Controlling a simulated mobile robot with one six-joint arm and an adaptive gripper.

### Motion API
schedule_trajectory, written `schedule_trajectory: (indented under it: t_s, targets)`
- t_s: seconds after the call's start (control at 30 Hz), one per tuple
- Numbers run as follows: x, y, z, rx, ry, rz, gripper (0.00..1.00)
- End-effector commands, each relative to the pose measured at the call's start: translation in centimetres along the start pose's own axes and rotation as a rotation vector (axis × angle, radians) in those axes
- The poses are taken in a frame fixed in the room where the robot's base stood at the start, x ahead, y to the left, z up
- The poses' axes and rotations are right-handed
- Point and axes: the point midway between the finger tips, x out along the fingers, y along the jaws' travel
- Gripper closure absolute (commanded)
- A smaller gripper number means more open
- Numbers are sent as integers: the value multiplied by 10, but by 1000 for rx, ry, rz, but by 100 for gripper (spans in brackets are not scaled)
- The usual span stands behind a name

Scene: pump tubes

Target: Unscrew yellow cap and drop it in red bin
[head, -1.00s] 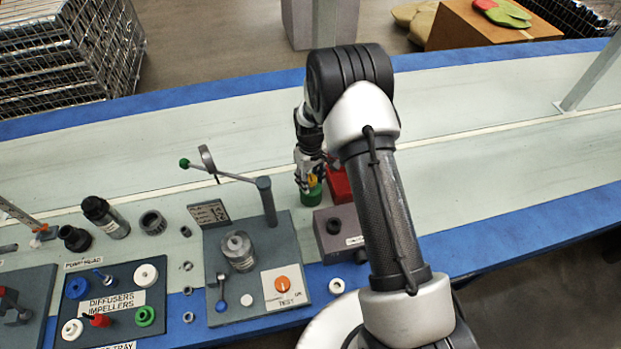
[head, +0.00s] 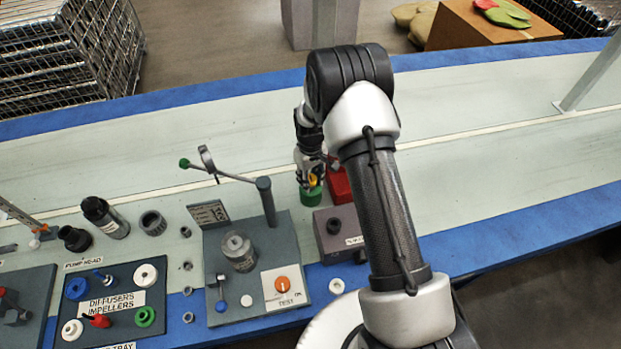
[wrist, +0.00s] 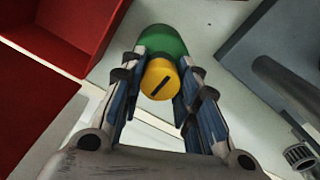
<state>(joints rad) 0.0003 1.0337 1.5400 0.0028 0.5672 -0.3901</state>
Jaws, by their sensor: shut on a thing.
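The yellow cap (wrist: 160,80) has a dark slot across its top and sits at the end of a green cylindrical body (wrist: 163,42). In the wrist view my gripper (wrist: 161,75) has its two fingers closed on either side of the yellow cap. In the head view my gripper (head: 313,178) is over the green body (head: 311,196), and a bit of yellow cap (head: 314,181) shows between the fingers. The red bin (head: 339,186) stands just right of the green body, partly hidden by my arm. Its open inside and wall (wrist: 38,110) fill the left of the wrist view.
A grey test stand (head: 232,295) with a lever and an orange knob is left of my gripper. A dark grey box (head: 333,240) stands in front of the bin. A dark parts tray (head: 118,300) is at lower left. The bench behind is clear.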

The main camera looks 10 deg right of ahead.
Motion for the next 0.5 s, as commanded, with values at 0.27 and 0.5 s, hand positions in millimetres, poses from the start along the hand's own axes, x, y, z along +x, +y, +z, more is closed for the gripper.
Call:
schedule_trajectory:
  t_s: [0.27,0.5]
  targets:
    - [0,-1,0,-200,-1,-1,100]
    - [0,-1,0,-306,0,0,100]
